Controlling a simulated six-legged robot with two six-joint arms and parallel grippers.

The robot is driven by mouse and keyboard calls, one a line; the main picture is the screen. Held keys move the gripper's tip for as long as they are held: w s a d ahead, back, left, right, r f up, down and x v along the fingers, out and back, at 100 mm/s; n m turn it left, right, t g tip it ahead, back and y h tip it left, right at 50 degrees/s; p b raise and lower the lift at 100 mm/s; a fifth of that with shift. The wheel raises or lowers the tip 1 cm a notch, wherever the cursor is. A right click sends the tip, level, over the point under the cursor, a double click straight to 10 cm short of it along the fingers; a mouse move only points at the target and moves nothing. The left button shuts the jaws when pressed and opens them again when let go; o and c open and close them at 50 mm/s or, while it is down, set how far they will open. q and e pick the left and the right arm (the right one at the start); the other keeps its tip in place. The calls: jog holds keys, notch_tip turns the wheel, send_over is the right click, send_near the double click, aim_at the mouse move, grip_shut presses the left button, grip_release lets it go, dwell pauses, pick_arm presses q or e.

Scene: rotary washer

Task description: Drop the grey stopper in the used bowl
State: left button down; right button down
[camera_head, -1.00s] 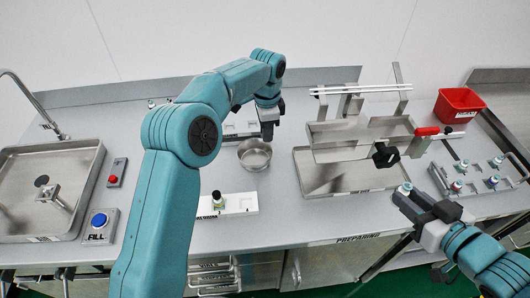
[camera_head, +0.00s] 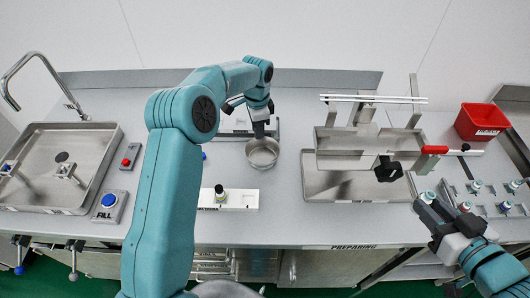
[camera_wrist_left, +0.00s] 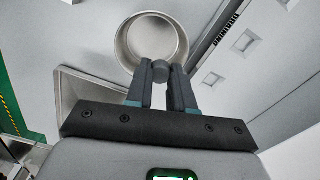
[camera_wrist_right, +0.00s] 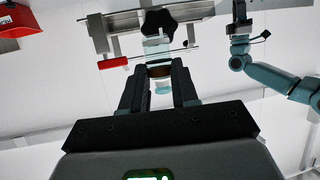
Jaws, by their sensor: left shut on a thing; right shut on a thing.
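A round steel bowl (camera_head: 262,158) stands on the counter near the centre; it also shows in the left wrist view (camera_wrist_left: 150,27). My left gripper (camera_head: 261,134) is at the bowl's back rim in the head view. In the left wrist view my left gripper (camera_wrist_left: 161,74) is shut on a small grey stopper (camera_wrist_left: 161,69), which overlaps the bowl's rim. I cannot tell its height above the bowl. My right gripper (camera_head: 428,200) is over the counter at the right, shut on a clear vial (camera_wrist_right: 158,52).
A white holder (camera_head: 238,200) with a dark-capped bottle (camera_head: 220,192) stands in front of the bowl. A steel rack with a tray (camera_head: 345,187) stands to the right, with a red bin (camera_head: 482,120) beyond. A sink (camera_head: 60,165) is at the left.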

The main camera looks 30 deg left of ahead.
pick_arm(q)
jog(key=shift+s+a, duration=0.15)
jog(key=shift+s, duration=0.05)
jog(key=shift+f, duration=0.35)
jog(key=b, duration=0.4)
send_over(258, 155)
notch_tip(258, 155, down, 5)
jog(key=shift+s+r, duration=0.1)
jog(key=shift+s, duration=0.05)
jog(key=shift+f, duration=0.35)
jog(key=c, duration=0.9)
grip_release()
jog(key=shift+r, duration=0.1)
